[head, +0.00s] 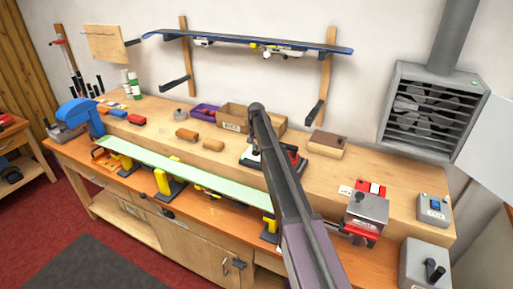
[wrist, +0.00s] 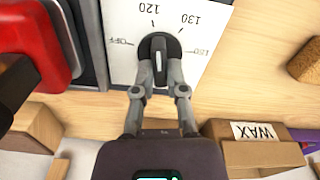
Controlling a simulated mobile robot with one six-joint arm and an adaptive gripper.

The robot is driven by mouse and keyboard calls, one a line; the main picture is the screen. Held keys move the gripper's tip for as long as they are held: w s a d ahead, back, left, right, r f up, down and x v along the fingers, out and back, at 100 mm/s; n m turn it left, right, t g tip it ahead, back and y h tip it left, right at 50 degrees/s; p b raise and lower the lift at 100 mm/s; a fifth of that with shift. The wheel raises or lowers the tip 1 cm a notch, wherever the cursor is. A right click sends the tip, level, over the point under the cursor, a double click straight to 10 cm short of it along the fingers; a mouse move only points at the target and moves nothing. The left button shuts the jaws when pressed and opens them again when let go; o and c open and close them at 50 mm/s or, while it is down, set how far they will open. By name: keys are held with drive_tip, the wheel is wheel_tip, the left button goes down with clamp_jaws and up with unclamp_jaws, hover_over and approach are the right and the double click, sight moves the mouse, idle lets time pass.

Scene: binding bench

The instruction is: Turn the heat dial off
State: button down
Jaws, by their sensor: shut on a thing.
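The heat dial (wrist: 159,43) is a round black knob on a white panel (wrist: 128,70) in the wrist view. A pale line on the knob runs upright in the picture, towards the lower edge. My gripper (wrist: 160,77) is shut on the knob, one grey finger on each side.
A wax box (wrist: 262,154) and a wooden block (wrist: 36,127) lie close to my gripper. A red part (wrist: 35,40) of the device is at the left. In the head view, a long green board (head: 165,170) lies along the bench front, and a grey box (head: 369,210) stands at right.

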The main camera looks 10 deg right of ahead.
drive_tip(key=shift+n, duration=0.4)
drive_tip(key=n, duration=0.6)
drive_tip(key=shift+a, duration=0.1)
drive_tip(key=n, duration=0.6)
drive_tip(key=shift+s+a+n, duration=0.1)
drive_tip(key=shift+n, duration=0.3)
drive_tip(key=c, duration=0.7)
unclamp_jaws()
drive_tip(key=shift+m, duration=0.3)
